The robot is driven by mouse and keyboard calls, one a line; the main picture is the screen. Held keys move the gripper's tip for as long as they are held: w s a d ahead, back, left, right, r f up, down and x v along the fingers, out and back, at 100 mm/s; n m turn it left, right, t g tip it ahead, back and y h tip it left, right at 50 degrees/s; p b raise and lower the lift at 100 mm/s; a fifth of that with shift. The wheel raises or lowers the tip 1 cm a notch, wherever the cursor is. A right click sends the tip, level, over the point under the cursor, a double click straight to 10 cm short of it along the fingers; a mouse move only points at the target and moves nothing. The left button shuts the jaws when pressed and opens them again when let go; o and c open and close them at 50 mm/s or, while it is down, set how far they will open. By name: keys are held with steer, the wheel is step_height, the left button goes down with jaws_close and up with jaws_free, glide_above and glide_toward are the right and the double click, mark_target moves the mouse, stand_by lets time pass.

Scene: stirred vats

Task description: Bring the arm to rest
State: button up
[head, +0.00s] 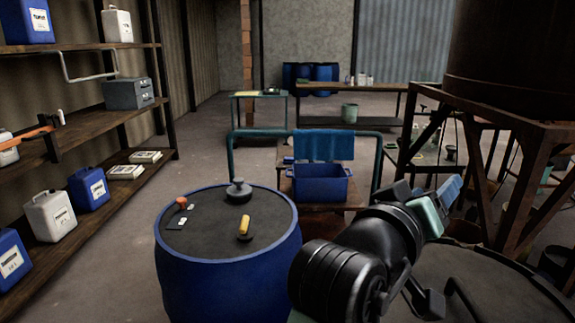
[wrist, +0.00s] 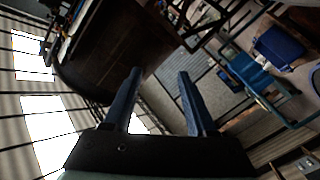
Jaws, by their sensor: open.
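My gripper (head: 449,190) is held up in the air at the right of the head view, in front of the rusty stand. In the wrist view its two blue fingers (wrist: 160,74) are spread apart with nothing between them. My black arm reaches up to it from the bottom centre of the head view. The gripper appears apart from everything around it. The wrist picture is strongly tilted.
A blue drum (head: 225,275) with small tools on its dark top stands left of my arm. A rusty stand (head: 510,125) carries a big brown tank (head: 515,50) at right. A blue bin (head: 320,187) is behind. Shelves (head: 95,205) line the left; floor between is clear.

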steer(key=s+a+r+n+t+y, duration=0.1)
steer(key=s+a+r+t+y, duration=0.55)
steer(key=a+r, duration=0.4)
steer(key=s+a+r+t+y, duration=0.5)
steer(key=s+a+r+t, duration=0.35)
steer(key=r, duration=0.25)
step_height(320, 180, up, 18)
steer(key=p, duration=1.8)
steer(key=shift+w+a+p, duration=0.2)
steer(key=shift+p, duration=0.15)
steer(key=shift+r, duration=0.1)
